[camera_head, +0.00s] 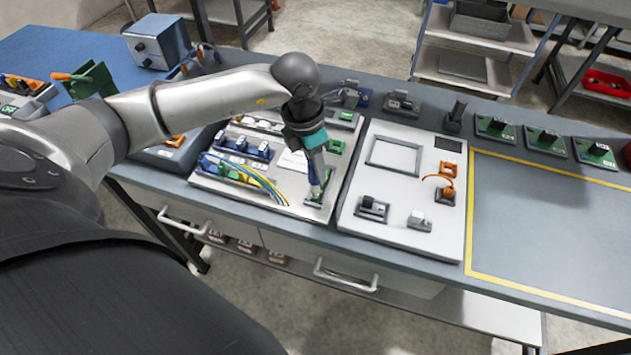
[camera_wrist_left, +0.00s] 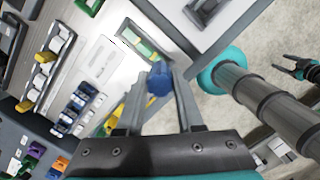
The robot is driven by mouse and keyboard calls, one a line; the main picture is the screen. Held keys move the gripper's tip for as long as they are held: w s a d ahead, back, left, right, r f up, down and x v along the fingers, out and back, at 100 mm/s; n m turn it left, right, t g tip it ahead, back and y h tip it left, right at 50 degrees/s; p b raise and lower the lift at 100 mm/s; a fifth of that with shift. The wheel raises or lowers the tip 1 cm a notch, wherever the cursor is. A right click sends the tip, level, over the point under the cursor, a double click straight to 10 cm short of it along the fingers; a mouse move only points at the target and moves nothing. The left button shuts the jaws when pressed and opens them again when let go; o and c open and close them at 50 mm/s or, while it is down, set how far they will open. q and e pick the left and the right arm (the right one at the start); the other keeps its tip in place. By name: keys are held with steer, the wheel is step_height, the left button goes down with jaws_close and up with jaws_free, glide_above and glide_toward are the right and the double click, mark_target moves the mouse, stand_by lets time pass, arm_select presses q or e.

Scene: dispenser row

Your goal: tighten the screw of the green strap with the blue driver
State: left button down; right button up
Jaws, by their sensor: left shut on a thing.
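My left gripper (camera_head: 316,178) is shut on the blue driver (camera_wrist_left: 160,80), seen between its two fingers in the left wrist view. In the head view the driver (camera_head: 313,168) points down, slightly tilted, at the front right corner of the white wiring board. Its lower end is over a small green part (camera_head: 319,199), which looks like the green strap; it shows partly in the wrist view (camera_wrist_left: 140,44). The screw and driver tip are hidden, so contact cannot be told. My right gripper (camera_wrist_left: 294,69) is small at the wrist view's right edge, with fingers apart.
The wiring board (camera_head: 222,187) carries coloured wires (camera_head: 262,183) and blue blocks (camera_head: 240,146) left of the driver. A second white panel (camera_head: 390,235) with fixtures lies to the right. A yellow-outlined area (camera_head: 550,220) farther right is clear. Drawer handles (camera_head: 345,279) stick out in front.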

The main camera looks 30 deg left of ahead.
arm_select(q)
steer(key=n+p, duration=0.1)
steer(key=n, duration=0.4)
steer(key=shift+y, duration=0.4)
steer(key=n+y+p, duration=0.1)
steer(key=n, duration=0.5)
steer(key=n+p, duration=0.1)
steer(key=n, duration=0.2)
steer(key=n+p, duration=0.1)
steer(key=n, duration=0.2)
steer(key=shift+r+n+g+y, duration=0.1)
steer(key=shift+n+g+y, duration=0.2)
steer(key=shift+n+g, duration=0.1)
steer(key=n+p, duration=0.1)
steer(key=n, duration=0.2)
steer(key=shift+n, duration=0.4)
steer(key=shift+n+g+p, duration=0.4)
steer(key=shift+n+p, duration=0.05)
steer(key=shift+n, duration=0.45)
steer(key=shift+f+b, duration=0.3)
steer(key=shift+f, duration=0.25)
steer(key=shift+f, duration=0.35)
